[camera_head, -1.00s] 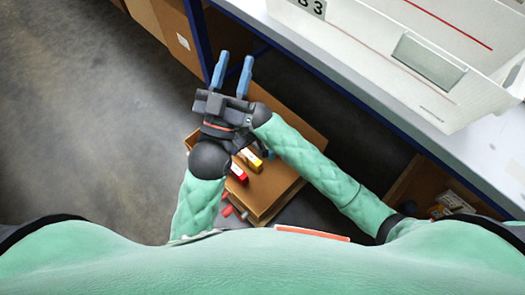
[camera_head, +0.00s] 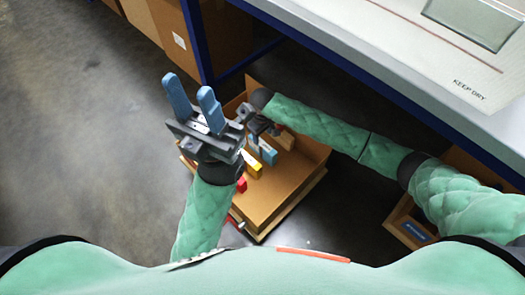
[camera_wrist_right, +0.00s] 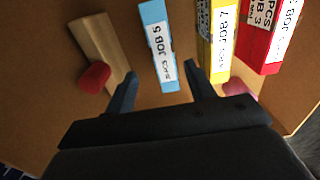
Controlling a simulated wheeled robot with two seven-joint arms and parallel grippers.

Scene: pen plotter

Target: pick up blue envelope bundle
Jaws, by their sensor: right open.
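The blue envelope bundle (camera_head: 268,154) stands in a shallow cardboard box (camera_head: 285,185) among other bundles. In the right wrist view the blue bundle (camera_wrist_right: 157,40), labelled JOB 5, lies ahead of and between the two finger lines. My right gripper (camera_wrist_right: 159,78) is open and empty, its fingers on either side of the bundle's near end; whether they touch it I cannot tell. In the head view the right gripper (camera_head: 262,130) is over the box, partly hidden by its own wrist. My left gripper (camera_head: 190,90) is raised at left, its fingers apart and empty.
A yellow bundle (camera_wrist_right: 220,38) and a red bundle (camera_wrist_right: 268,35) stand right of the blue one; a tan block (camera_wrist_right: 100,38) is left of it. A grey shelf (camera_head: 400,75) with a blue edge overhangs the right side. Open floor (camera_head: 90,150) lies left.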

